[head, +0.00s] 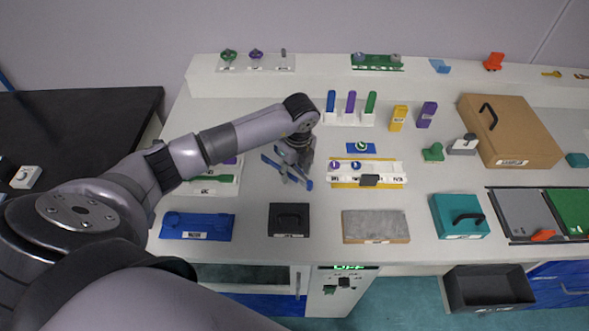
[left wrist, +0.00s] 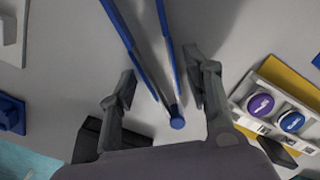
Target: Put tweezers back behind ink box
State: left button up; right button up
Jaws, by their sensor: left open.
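Blue tweezers (head: 272,161) show at the middle left of the table, below my left gripper (head: 296,172). In the left wrist view the tweezers (left wrist: 176,118) lie between the two fingers of my left gripper (left wrist: 160,68), their joined end toward the palm and their legs spreading away. The fingers are open, with a visible gap to the tweezers on each side. I cannot tell whether the tweezers rest flat on the table. My right gripper is not seen.
A white holder with purple and blue round caps (head: 394,171) stands right of my gripper on a yellow base. A blue tray (head: 190,227) is at front left and a grey slab (head: 376,227) at front centre. Bare table lies between the dark box and the slab.

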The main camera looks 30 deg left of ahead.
pick_arm(q)
jog(key=shift+r, duration=0.1)
notch_tip(320, 180, up, 12)
jog(key=d+b, duration=0.1)
jog(key=b, duration=0.1)
jog(key=shift+s+b, duration=0.3)
jog(key=shift+b, duration=0.05)
dwell(0.3)
